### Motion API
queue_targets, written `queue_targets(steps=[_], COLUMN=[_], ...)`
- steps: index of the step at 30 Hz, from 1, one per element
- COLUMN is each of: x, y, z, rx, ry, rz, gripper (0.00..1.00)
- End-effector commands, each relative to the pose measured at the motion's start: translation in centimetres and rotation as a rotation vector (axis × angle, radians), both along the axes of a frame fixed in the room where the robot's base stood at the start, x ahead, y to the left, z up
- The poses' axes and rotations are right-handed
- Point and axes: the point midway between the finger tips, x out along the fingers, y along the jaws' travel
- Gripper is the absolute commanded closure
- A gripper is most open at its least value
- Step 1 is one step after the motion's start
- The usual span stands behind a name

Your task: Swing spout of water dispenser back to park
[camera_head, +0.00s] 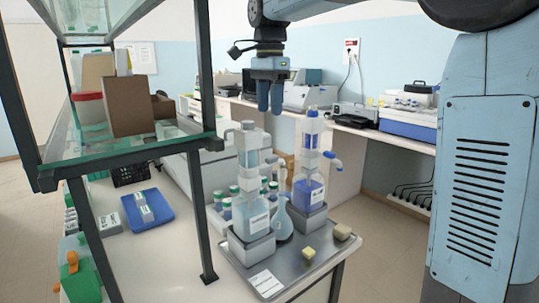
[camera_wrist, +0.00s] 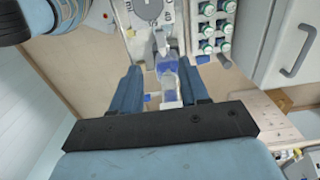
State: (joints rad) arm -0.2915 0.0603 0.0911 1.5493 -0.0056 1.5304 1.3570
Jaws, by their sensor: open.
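Two tall pump dispensers stand on a steel tray in the head view. The left dispenser (camera_head: 254,205) holds pale, clear bluish liquid and looks like the water one, though its label is too small to read. Its light grey spout (camera_head: 275,160) points right. The right dispenser (camera_head: 309,190) holds dark blue liquid, and its blue-tipped spout (camera_head: 332,159) points right. My gripper (camera_head: 270,96) is open and empty, pointing down above and behind the dispensers, touching neither. In the wrist view my gripper (camera_wrist: 160,82) has its fingers apart, with a blue-and-clear dispenser part (camera_wrist: 168,75) seen between them, lower down.
A glass flask (camera_head: 283,222) stands between the dispensers. Capped bottles (camera_head: 228,208) stand behind. A glass-shelf rack (camera_head: 130,150) with a dark post blocks the left side.

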Motion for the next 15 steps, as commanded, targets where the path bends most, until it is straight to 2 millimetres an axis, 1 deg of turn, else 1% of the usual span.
queue_targets(steps=[5,8,15], x=[0.1,0.0,0.0], y=[0.1,0.1,0.1], z=[-1.3,-2.8,-7.1], rx=[-0.002,-0.002,-0.002], ry=[0.005,0.005,0.005], rz=[-0.005,-0.005,-0.004], gripper=[0.55,0.55,0.55])
